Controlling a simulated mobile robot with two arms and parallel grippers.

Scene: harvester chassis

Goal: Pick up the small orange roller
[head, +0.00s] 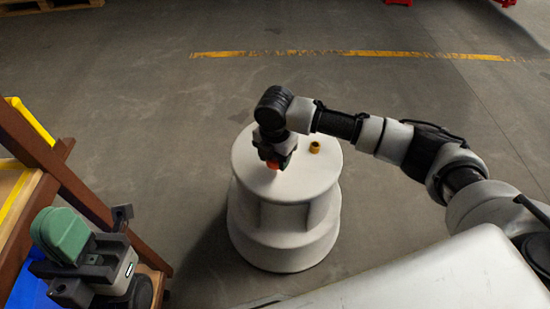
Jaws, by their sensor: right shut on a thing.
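The small orange roller (272,165) is at the tip of my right gripper (274,160), low over the top of a round white pedestal (250,158). Only a small part of the roller shows below the dark jaws. My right gripper points down and is shut on the roller. I cannot tell whether the roller still touches the pedestal top. My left gripper (95,262) is at the lower left, away from the pedestal; its jaws are not clear.
A small yellow-brown ring-like part (314,147) stands on the pedestal right of my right gripper. A green rounded thing (62,234) is at my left gripper. A brown wooden frame (60,165) stands at left. Grey floor (390,85) around the pedestal's far side is clear.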

